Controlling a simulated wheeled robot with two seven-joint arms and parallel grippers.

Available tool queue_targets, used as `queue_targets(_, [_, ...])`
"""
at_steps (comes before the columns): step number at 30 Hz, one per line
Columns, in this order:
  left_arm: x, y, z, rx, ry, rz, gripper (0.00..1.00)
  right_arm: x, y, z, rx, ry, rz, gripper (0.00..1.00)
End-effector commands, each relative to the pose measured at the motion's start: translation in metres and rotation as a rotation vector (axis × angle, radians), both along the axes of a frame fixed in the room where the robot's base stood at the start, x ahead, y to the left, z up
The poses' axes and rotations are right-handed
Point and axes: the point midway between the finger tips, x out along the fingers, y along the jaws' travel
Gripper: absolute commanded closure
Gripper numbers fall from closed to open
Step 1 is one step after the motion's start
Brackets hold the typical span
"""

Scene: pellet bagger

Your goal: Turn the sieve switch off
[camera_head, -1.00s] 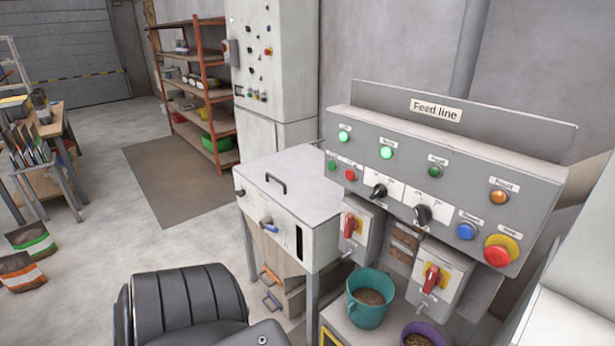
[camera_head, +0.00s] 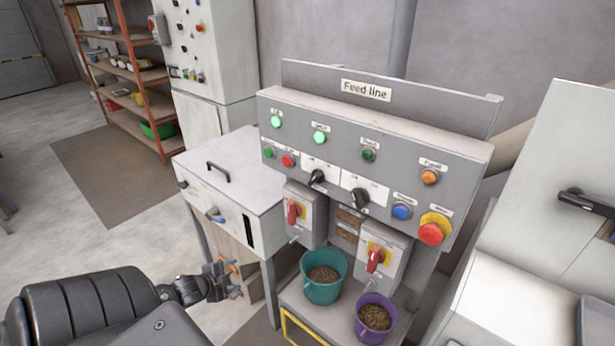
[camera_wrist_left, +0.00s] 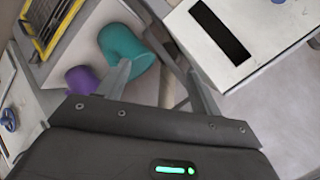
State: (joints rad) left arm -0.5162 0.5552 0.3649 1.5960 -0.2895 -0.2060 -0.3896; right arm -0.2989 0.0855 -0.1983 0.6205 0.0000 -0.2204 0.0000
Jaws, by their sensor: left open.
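The grey "Feed line" panel (camera_head: 440,160) stands in the middle of the head view. It carries two black rotary switches, the left one (camera_head: 317,176) and the right one (camera_head: 360,197). Two grey boxes below carry red rotary handles, one at left (camera_head: 294,212) and one at right (camera_head: 375,260). The small labels are too blurred to tell which is the sieve switch. My left gripper (camera_head: 232,280) is open, low and left of the panel, in front of the white cabinet, touching no switch. In the left wrist view the space between its fingers (camera_wrist_left: 158,70) is empty. My right gripper is out of view.
Two green lamps (camera_head: 319,137) are lit on the panel. A blue button (camera_head: 402,211) and a red mushroom button (camera_head: 432,233) sit at its lower right. A teal bucket (camera_head: 322,291) and a purple bucket (camera_head: 376,325) of pellets stand below. The white cabinet (camera_head: 225,165) is at left.

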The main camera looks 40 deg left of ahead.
Motion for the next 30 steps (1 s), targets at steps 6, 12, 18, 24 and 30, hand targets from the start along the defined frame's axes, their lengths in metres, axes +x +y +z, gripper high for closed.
queue_targets(6, [0.067, -0.036, 0.255, 0.478, -0.274, -0.454, 0.35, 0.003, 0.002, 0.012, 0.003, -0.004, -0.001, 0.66])
queue_targets(12, [0.064, -0.118, 0.37, 0.808, -0.414, -0.763, 0.35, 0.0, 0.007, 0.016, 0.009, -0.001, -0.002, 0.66])
queue_targets(18, [0.055, -0.153, 0.399, 0.93, -0.461, -0.875, 0.35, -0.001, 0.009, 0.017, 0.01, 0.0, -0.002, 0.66])
queue_targets(24, [0.057, -0.156, 0.4, 0.935, -0.466, -0.88, 0.35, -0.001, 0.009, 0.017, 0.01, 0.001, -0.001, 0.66])
queue_targets(30, [0.076, -0.162, 0.397, 0.933, -0.469, -0.879, 0.35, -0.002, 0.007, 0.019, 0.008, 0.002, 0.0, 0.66])
